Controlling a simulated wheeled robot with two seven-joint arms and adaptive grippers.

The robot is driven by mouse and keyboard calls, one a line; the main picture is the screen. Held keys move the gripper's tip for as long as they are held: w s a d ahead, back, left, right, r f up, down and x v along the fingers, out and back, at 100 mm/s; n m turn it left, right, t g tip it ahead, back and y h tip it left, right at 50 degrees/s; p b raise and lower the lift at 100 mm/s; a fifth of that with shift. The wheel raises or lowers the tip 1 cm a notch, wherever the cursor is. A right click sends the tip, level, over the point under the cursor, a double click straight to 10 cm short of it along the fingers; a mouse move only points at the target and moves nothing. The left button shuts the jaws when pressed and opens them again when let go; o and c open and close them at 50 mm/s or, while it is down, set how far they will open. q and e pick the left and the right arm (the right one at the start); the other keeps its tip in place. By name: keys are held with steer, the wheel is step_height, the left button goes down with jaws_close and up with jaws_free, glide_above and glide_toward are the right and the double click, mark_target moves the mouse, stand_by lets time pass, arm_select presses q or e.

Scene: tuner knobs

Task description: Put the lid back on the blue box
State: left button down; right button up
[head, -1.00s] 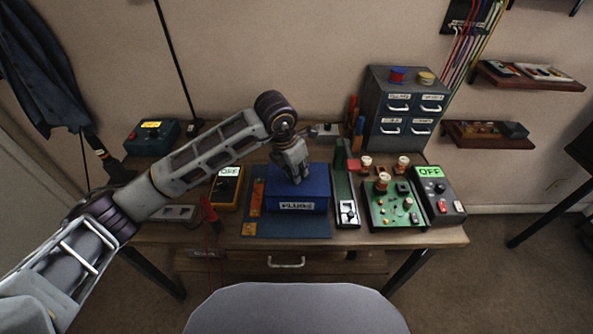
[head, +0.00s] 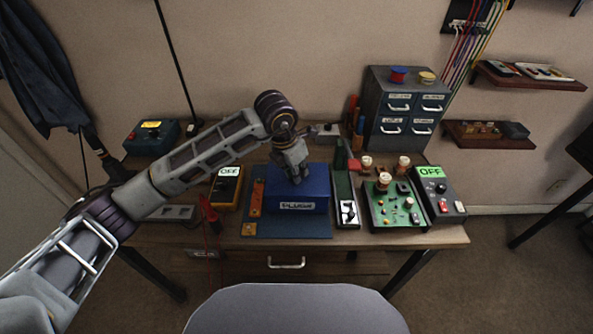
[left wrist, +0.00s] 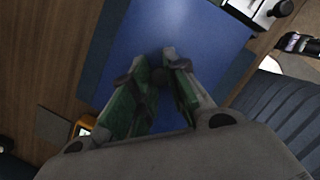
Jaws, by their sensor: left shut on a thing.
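The blue box (head: 314,207) with a PLUGS label on its front stands on a dark blue mat at the middle of the bench. Its blue lid (head: 316,176) is at the top of the box, roughly lined up with it; I cannot tell whether a small gap remains. My left gripper (head: 296,179) points down over the lid. In the left wrist view, its green-padded fingers (left wrist: 160,76) are shut on a small dark knob in the middle of the blue lid (left wrist: 208,45). The fingers hide part of the knob. My right gripper is out of view.
An orange strip (head: 257,198) lies left of the box on the mat (head: 285,229). A narrow tray (head: 345,190) and a green knob board (head: 393,212) stand close on the right. A yellow meter (head: 227,187) is left, and a drawer cabinet (head: 405,112) is behind.

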arm_select(q)
steer(key=shift+f+b, duration=0.25)
steer(key=shift+b, duration=0.15)
stand_by(0.3)
steer(key=c, duration=1.3)
jaws_free()
steer(key=shift+r, duration=0.1)
steer(key=shift+v, duration=5.9)
steer(key=shift+r, duration=0.1)
step_height(320, 180, up, 9)
steer(key=p, duration=0.9)
steer(key=shift+d, duration=0.1)
steer(key=shift+r+p, duration=0.45)
steer(key=shift+p, duration=0.1)
